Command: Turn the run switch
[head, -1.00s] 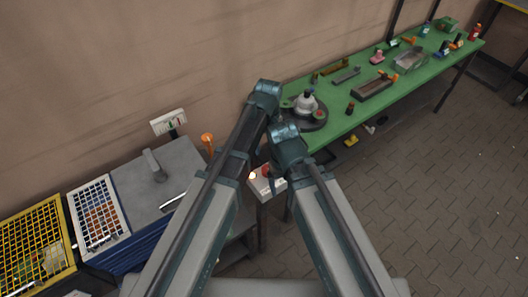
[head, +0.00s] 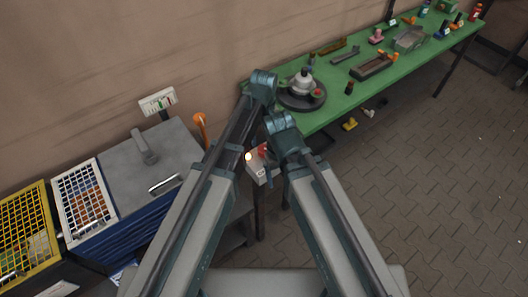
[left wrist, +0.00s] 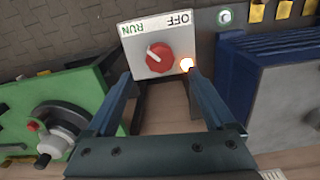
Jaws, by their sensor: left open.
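The switch box (left wrist: 181,34) is grey-white and fills the upper middle of the left wrist view. It carries a round red knob (left wrist: 157,57) with a white mark slanting to the upper left, toward the RUN side. The RUN and OFF labels read upside down. A lit warm-white lamp (left wrist: 187,64) is beside the knob. In the head view the box (head: 260,172) is small and partly hidden behind my arms. My left gripper (left wrist: 160,76) is open, its fingers on either side of the knob, apart from it; the right finger is close to the lamp. My right gripper is not visible.
A green bench (head: 340,100) with a round fixture (head: 303,90) and several parts runs to the back right. A blue cabinet with a grey top (head: 145,165) and wire-covered trays (head: 85,200) stand at left.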

